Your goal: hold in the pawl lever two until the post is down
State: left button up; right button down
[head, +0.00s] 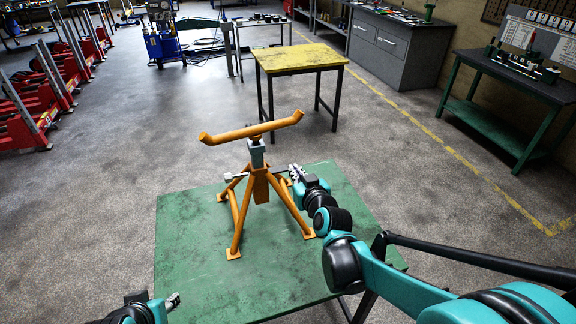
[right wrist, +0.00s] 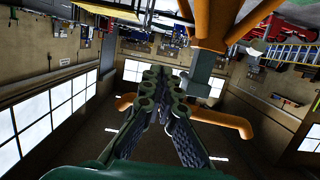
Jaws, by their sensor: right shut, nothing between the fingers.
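An orange jack stand (head: 262,187) with splayed legs stands upright on a green table (head: 195,268). Its grey post (head: 257,155) rises from the body and carries an orange cradle (head: 250,132). A pale-ended lever (head: 235,177) sticks out left of the body; which pawl lever it is cannot be told. My right gripper (head: 295,173) is shut and empty, just right of the body. In the right wrist view its fingers (right wrist: 162,82) are beside the upside-down post (right wrist: 204,84); contact with a lever cannot be made out. My left gripper (head: 173,301) is at the table's front left, away from the stand.
A yellow-topped table (head: 300,57) stands behind the green one. A green bench (head: 515,82) and a grey cabinet (head: 391,45) are on the right, red jacks (head: 28,112) on the left. The green tabletop around the stand looks clear.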

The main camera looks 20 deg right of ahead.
jog(key=b, duration=0.3)
send_over(278, 170)
jog(key=s+d, duration=0.2)
notch_tip(278, 170, down, 2)
jog(key=f, duration=0.1)
jog(key=shift+w+f+b, duration=0.15)
jog(key=shift+f+b, duration=0.5)
jog(key=shift+f, duration=1.1)
